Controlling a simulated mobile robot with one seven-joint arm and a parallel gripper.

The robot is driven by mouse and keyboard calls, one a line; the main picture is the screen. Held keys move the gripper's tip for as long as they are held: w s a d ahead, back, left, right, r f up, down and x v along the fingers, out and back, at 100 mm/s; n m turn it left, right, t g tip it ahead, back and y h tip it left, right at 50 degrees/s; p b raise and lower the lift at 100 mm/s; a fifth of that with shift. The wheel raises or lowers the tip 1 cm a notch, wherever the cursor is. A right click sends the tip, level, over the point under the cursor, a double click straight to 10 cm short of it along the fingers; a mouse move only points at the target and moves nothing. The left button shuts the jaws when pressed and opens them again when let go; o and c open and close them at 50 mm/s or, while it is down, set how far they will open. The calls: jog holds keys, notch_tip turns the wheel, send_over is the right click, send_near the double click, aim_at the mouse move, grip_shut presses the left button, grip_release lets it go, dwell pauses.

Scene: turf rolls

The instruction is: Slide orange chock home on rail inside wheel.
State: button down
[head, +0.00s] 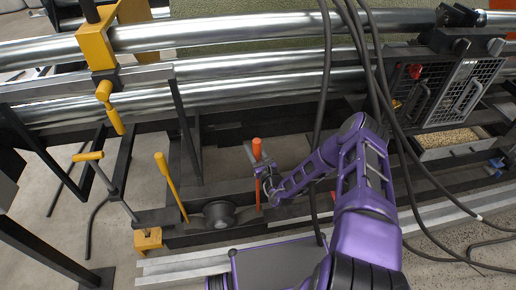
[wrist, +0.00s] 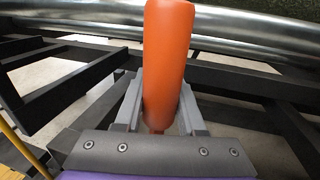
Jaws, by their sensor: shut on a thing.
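My gripper (head: 263,172) is shut on the upright orange handle (head: 257,150) of the chock, to the right of the dark wheel (head: 219,215).
A yellow block (head: 148,239) with a yellow-handled lever stands left of the wheel. Another yellow lever (head: 171,186) leans close to the wheel. Large shiny rollers (head: 230,72) run behind. Dark cables (head: 385,90) hang near my arm. Pale floor rails (head: 190,268) lie in front.

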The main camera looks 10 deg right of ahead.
jog(key=shift+w+a+r, duration=0.1)
jog(key=shift+a+r, duration=0.05)
jog(key=shift+a, duration=1.4)
jog(key=shift+c, duration=2.1)
grip_release()
jog(key=p+v, duration=0.2)
jog(key=v, duration=1.5)
jog(key=shift+s, duration=0.3)
